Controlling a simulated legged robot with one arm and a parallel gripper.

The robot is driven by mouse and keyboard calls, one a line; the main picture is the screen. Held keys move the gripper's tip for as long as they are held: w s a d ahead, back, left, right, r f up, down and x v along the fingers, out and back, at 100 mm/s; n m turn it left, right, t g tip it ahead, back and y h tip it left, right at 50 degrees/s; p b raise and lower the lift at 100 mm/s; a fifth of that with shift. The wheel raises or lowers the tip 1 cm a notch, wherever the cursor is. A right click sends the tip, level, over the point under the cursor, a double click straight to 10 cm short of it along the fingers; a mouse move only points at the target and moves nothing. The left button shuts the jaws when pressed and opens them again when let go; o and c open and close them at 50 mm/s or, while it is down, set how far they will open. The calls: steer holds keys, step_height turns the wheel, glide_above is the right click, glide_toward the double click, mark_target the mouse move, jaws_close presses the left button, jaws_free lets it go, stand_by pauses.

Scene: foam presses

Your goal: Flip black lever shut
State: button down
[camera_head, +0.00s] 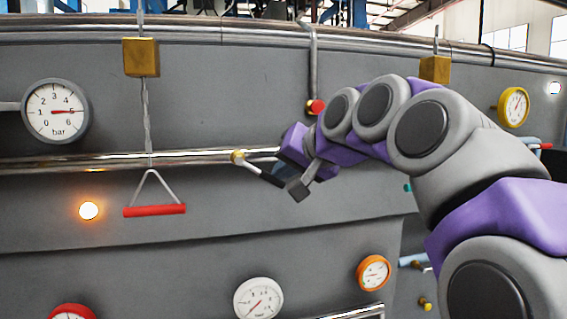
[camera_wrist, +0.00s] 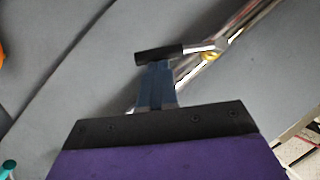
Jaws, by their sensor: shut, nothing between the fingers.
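The black lever (camera_head: 272,179) is on a valve with a yellow fitting (camera_head: 238,156) on the shiny horizontal pipe. Its thin metal stem slopes down to the right to the black grip, at an angle to the pipe. In the wrist view the black grip (camera_wrist: 160,53) lies across the tips of my gripper (camera_wrist: 158,68).
A red pull handle (camera_head: 155,210) hangs at left beside a glowing lamp (camera_head: 88,211). A pressure gauge (camera_head: 55,111) is at upper left. White (camera_head: 258,299) and orange (camera_head: 374,273) gauges are below.

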steer(key=shift+s+a+f+m+y+b, duration=0.1)
steer(key=shift+a+f+m+y+b, duration=0.1)
steer(key=shift+f+m+y, duration=0.3)
steer(key=shift+a+f+m+y+b, duration=0.1)
steer(key=shift+f+m+y+b, duration=0.15)
steer(key=shift+f+y, duration=0.3)
steer(key=shift+s+a+f+m+t+y+b, duration=0.25)
steer(key=shift+a+f+m+y+b, duration=0.45)
steer(key=shift+m, duration=0.4)
steer(key=shift+s+a+f+m+t+y+b, duration=0.1)
steer(key=shift+a+f+m+t+y+b, duration=0.25)
steer(key=shift+a+f+m+y, duration=0.45)
steer(key=shift+s+a+f+m+t+y+b, duration=0.2)
steer(key=shift+a+f+m+y+b, duration=0.5)
steer(key=shift+m, duration=0.65)
steer(key=shift+d+r, duration=0.2)
steer(key=w+d+v, duration=0.1)
steer(key=v, duration=1.1)
steer(key=shift+w, duration=0.35)
